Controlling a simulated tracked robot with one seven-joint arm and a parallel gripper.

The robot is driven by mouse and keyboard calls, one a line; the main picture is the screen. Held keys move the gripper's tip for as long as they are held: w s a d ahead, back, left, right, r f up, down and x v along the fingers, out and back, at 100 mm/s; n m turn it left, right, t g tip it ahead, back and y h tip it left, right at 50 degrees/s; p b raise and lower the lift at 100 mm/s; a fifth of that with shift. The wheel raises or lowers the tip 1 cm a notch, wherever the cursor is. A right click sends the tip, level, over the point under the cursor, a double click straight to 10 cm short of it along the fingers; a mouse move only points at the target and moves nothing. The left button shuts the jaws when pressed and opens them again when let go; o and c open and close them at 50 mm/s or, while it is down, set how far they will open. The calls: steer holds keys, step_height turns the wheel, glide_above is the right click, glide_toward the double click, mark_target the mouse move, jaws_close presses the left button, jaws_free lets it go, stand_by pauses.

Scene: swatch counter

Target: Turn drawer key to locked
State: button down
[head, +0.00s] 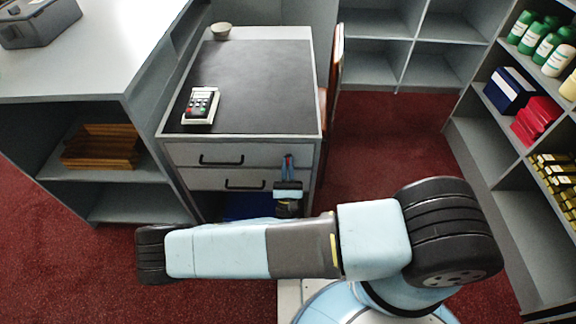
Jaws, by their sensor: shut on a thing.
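The drawer unit (241,155) stands ahead with two grey drawers, each with a dark handle. My gripper (287,166) is at the right part of the drawer fronts, right of the handles. It is shut on the drawer key, at the right end of the upper drawer (252,152). The key and its lock are hidden by the fingers or too small to make out, so I cannot tell which way the key is turned. A little red and blue shows at the fingers.
A counter with wooden boards (101,146) is at left. A chair (336,65) stands close at right. Stocked shelves (486,130) line the right; red carpet lies between.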

steer(key=shift+f, duration=0.1)
stand_by(0.3)
steer(key=c, duration=1.2)
jaws_free()
steer(key=v, duration=1.4)
steer(key=shift+w, duration=0.1)
